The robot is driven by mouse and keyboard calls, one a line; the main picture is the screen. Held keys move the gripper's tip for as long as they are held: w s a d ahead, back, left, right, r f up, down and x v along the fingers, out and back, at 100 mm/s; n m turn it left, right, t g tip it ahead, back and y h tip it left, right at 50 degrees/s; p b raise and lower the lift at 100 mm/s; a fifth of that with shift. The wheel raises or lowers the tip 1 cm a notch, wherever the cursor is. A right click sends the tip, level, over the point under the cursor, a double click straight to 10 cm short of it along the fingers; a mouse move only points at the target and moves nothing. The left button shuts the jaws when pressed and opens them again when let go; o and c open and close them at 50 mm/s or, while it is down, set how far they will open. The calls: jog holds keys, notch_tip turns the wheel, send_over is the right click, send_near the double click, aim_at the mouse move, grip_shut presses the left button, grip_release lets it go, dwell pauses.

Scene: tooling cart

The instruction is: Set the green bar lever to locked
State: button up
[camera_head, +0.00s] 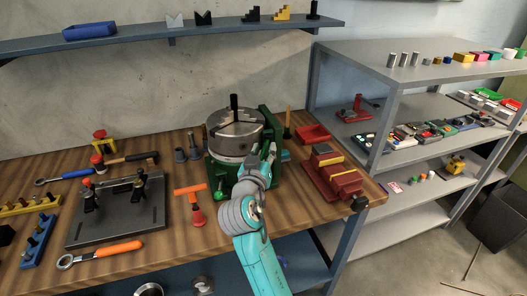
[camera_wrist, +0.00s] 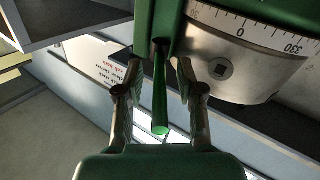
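The green bar lever (camera_wrist: 160,98) shows in the wrist view as a slim green bar with a rounded end, joined to a green housing (camera_wrist: 158,18). My gripper (camera_wrist: 158,92) is open, with one finger on each side of the lever. In the head view the green housing (camera_head: 275,125) carries a round grey chuck (camera_head: 236,135). My arm covers its front right side, and my fingertips cannot be made out there. No locked marking is readable.
In the wrist view a graduated dial (camera_wrist: 245,40) sits right of the lever. A black fixture plate (camera_head: 118,215) is farther left.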

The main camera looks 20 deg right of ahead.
aim_at(270, 139)
grip_shut()
jog(key=shift+s+d+y, duration=0.1)
jog(key=shift+y, duration=0.2)
jog(key=shift+s+d+n+t+y, duration=0.1)
jog(key=shift+d+n+t+y, duration=0.15)
jog(key=shift+d+n+y, duration=1.2)
jog(key=shift+s+d+n+t+y, duration=0.1)
jog(key=shift+d+n+t+y, duration=0.15)
jog(key=shift+n+y, duration=2.3)
jog(key=shift+d+n+t+y, duration=0.2)
jog(key=shift+d+n+y, duration=0.75)
jog(key=shift+y, duration=2.15)
jog(key=shift+d+y, duration=0.1)
jog(key=shift+y, duration=0.2)
